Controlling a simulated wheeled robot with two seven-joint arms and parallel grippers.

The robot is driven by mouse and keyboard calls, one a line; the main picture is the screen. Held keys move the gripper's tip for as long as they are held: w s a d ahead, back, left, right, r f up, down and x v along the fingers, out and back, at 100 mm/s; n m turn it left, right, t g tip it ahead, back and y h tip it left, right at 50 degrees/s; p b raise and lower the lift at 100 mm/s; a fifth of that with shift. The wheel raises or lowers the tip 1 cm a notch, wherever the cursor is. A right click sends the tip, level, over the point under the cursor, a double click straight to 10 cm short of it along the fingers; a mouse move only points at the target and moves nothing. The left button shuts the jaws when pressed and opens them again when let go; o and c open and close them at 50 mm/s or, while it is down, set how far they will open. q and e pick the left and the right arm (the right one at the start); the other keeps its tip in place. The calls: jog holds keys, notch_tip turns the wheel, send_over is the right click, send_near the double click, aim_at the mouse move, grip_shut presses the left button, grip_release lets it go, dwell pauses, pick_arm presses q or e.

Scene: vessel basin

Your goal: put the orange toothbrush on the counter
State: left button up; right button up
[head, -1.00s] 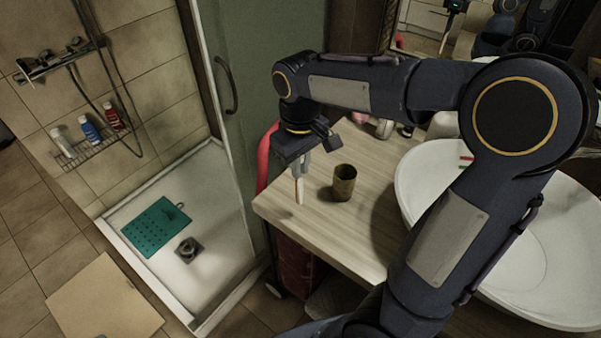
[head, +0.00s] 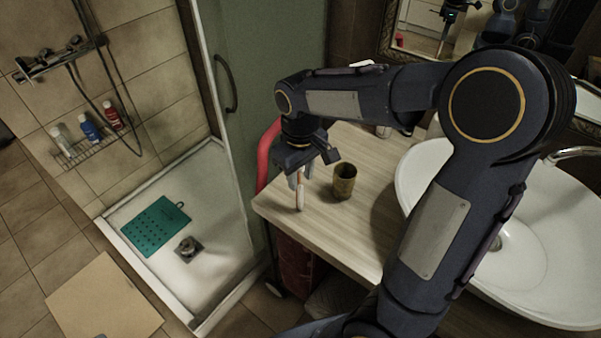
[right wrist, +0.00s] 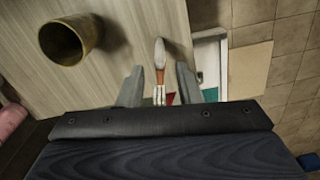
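The orange toothbrush (head: 300,196) is near the front left corner of the counter (head: 284,210), its white end downward and its orange part higher. It looks near upright, and its lower end appears at the counter surface. My right gripper (head: 299,180) is above the counter, pointing down around the toothbrush. In the right wrist view the toothbrush (right wrist: 160,60) lies between the two spread fingers (right wrist: 159,84), with a gap on each side. My left gripper is not seen.
A brown cup (head: 344,182) stands on the counter just right of the toothbrush; it also shows in the right wrist view (right wrist: 68,40). The white basin (head: 412,178) is farther right, partly behind my arm. The shower tray with a teal mat (head: 153,228) is left.

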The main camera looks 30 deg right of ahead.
jog(key=shift+r, duration=0.1)
notch_tip(320, 180, up, 11)
jog(key=shift+r+p, duration=0.1)
jog(key=shift+p, duration=0.3)
jog(key=shift+r, duration=0.3)
jog(key=shift+s+r, duration=0.1)
jog(key=shift+s, duration=0.2)
jog(key=s+a+f+m+t+y, duration=0.2)
jog(key=s+f, duration=0.2)
jog(key=s, duration=0.4)
jog(key=s+a+f+m+t+y, duration=0.1)
jog(key=s+a+f+m+t, duration=0.1)
jog(key=s, duration=0.6)
jog(key=shift+f+t+y, duration=0.4)
jog(key=shift+f+t, duration=0.4)
jog(key=shift+f, duration=0.05)
jog(key=shift+s, duration=0.15)
